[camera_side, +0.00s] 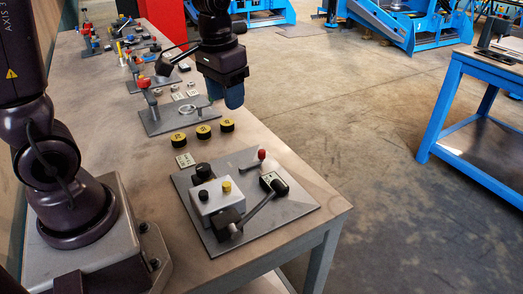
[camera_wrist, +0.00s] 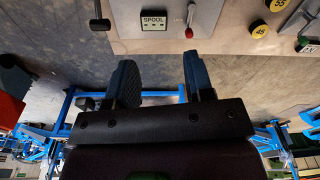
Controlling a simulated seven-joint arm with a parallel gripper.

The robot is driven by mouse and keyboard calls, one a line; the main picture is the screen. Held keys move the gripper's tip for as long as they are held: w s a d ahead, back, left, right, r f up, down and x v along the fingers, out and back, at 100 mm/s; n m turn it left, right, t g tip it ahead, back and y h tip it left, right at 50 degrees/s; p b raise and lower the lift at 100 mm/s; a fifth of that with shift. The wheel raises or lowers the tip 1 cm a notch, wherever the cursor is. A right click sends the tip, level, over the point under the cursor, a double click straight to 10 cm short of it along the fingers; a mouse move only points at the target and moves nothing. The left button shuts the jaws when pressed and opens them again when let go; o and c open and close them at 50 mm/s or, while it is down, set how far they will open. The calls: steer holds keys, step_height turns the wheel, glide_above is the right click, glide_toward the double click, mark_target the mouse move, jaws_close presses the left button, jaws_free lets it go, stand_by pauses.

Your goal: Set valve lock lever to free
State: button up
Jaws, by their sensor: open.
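A grey plate (camera_side: 262,231) near the table's front corner carries the controls. A small lever with a red knob (camera_side: 262,154) stands at its far side; it also shows in the wrist view (camera_wrist: 189,32) beside a label reading SPOOL (camera_wrist: 154,22). A longer lever with a black grip (camera_side: 280,187) slants up from a dark pivot (camera_side: 227,222); the grip shows at the upper left of the wrist view (camera_wrist: 100,24). I cannot tell which one is the valve lock lever. My gripper (camera_side: 231,96) is open and empty, above and behind the plate; its fingers (camera_wrist: 163,76) touch nothing.
A grey box (camera_side: 214,203) with black and yellow knobs stands on the plate. Several yellow-topped discs (camera_side: 203,131) lie behind it. Another plate with a red-topped post (camera_side: 144,82) stands farther back. Open floor lies right of the table (camera_side: 325,194).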

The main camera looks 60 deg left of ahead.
steer(key=n+g, duration=0.1)
steer(key=g, duration=0.1)
glide_above(262, 151)
steer(key=s+d, duration=0.1)
steer(key=s, duration=0.2)
step_height(262, 151, down, 12)
steer(key=w+a+t, duration=0.1)
steer(key=w, duration=0.2)
step_height(262, 151, down, 12)
steer(key=shift+f, duration=0.25)
jaws_close()
